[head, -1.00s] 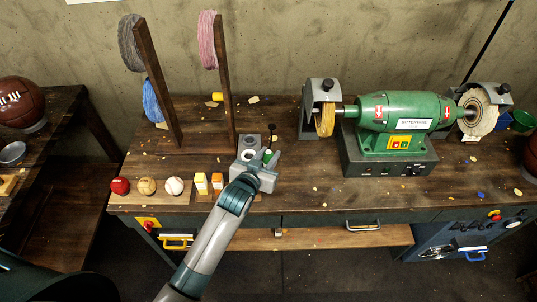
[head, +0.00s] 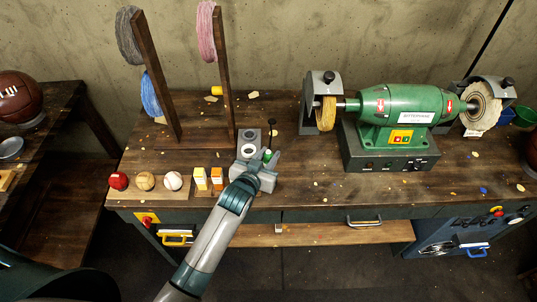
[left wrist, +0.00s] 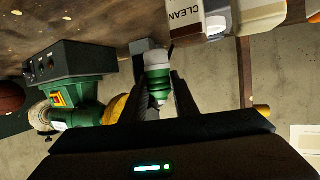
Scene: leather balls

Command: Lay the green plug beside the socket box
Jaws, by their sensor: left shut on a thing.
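The green plug (head: 267,155) is between the fingers of my left gripper (head: 268,158) at the front right of the grey socket box (head: 249,138). The box has pale round sockets in its top. In the left wrist view the plug (left wrist: 158,88) shows a ribbed green body and a pale grey end. The fingers of my left gripper (left wrist: 157,98) are shut on it, one on each side. In the head view my gripper hides part of the box's front, and I cannot tell whether plug and box touch. My right gripper is not in view.
Orange-and-white small boxes (head: 201,178) and several balls (head: 145,181) stand left of my gripper. Wooden posts (head: 223,75) with hanging cord rise behind. A green grinder (head: 405,105) stands to the right. The bench (head: 300,185) between is mostly clear, with small scraps.

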